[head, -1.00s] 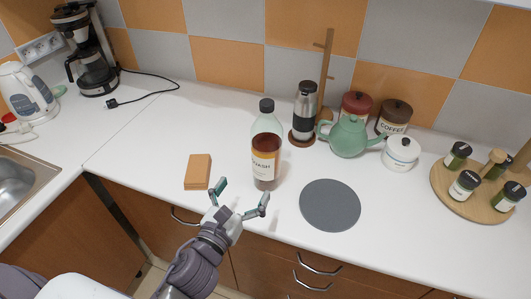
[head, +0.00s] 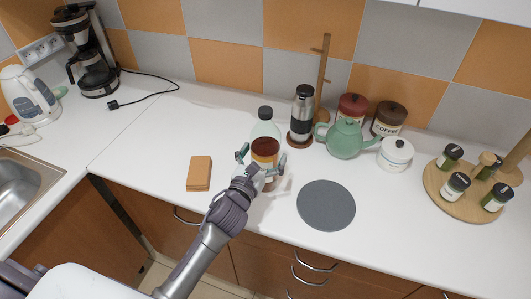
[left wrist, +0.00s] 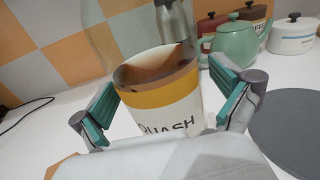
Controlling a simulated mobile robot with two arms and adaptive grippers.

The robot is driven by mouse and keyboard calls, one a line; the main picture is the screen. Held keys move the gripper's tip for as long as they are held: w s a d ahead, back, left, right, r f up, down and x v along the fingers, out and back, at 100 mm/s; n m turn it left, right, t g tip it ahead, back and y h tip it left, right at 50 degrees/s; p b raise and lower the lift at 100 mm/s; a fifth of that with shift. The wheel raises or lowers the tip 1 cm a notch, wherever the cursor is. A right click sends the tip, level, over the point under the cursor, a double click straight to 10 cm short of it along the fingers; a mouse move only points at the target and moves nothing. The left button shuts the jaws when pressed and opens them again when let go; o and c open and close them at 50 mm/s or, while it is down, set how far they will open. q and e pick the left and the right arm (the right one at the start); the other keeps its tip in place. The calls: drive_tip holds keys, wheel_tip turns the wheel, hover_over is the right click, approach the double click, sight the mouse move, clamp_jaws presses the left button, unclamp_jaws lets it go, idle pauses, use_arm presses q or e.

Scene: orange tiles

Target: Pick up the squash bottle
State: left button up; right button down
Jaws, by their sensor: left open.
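The squash bottle (head: 265,147) stands upright on the white counter, with a dark cap, clear upper part and brownish-red contents. Its label, reading "SQUASH", shows large in the left wrist view (left wrist: 165,105). My left gripper (head: 261,158) is open, with one finger on each side of the bottle. In the left wrist view the teal finger pads (left wrist: 166,105) flank the label, with visible gaps. The bottle's lower part is hidden behind the gripper. My right gripper is not in view.
A steel flask (head: 302,110) stands close behind right of the bottle, near a green teapot (head: 345,139). A grey round mat (head: 326,205) lies to the right and an orange-brown block (head: 199,173) to the left. The counter's front edge is near.

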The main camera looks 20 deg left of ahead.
use_arm(q)
drive_tip(key=shift+w, duration=0.35)
drive_tip(key=shift+c, duration=0.3)
drive_tip(key=shift+c, duration=1.3)
drive_tip(key=c, duration=1.4)
drive_tip(key=shift+r, duration=0.15)
